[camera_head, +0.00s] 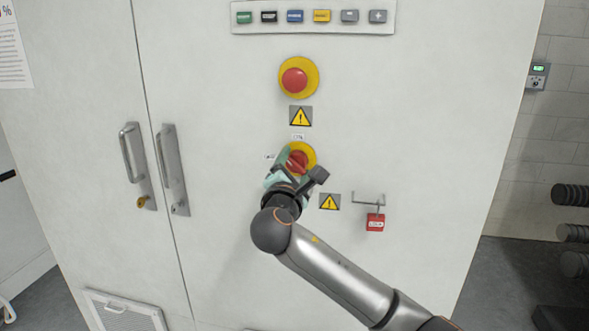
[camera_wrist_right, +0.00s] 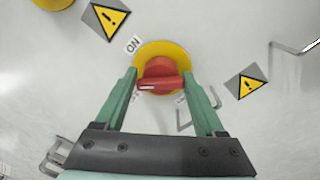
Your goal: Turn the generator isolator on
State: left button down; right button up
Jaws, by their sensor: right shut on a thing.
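The generator isolator is a red rotary knob on a yellow round plate (camera_head: 308,151) on the white cabinet door, below a red mushroom button. It also shows in the right wrist view, as a red knob (camera_wrist_right: 158,74) with a white mark near the left end of its bar. An ON label (camera_wrist_right: 133,44) sits above the plate; another small label is partly hidden by a finger. My right gripper (camera_head: 291,164) is at the knob, its green fingers on both sides of the bar, shut on it. My left gripper is out of view.
A red emergency button (camera_head: 294,80) on a yellow plate sits above, below a row of coloured buttons (camera_head: 313,17). A red padlock (camera_head: 375,222) hangs from a bracket to the right. Door handles (camera_head: 173,170) stand out at left.

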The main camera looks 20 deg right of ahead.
jog(key=m, duration=0.2)
jog(key=m+b, duration=0.1)
jog(key=m, duration=0.1)
jog(key=shift+f, duration=0.4)
jog(key=m+b, duration=0.1)
jog(key=m, duration=0.1)
jog(key=shift+m, duration=0.4)
jog(key=shift+f+m+h+b, duration=0.1)
jog(key=shift+m+h+b, duration=0.4)
jog(key=shift+m, duration=0.8)
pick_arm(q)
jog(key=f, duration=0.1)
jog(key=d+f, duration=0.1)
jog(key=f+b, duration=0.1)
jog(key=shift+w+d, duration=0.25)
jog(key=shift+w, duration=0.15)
pick_arm(e)
jog(key=shift+m, duration=0.5)
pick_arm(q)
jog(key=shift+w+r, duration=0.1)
pick_arm(e)
jog(key=o, duration=1.1)
jog(key=shift+o, duration=0.2)
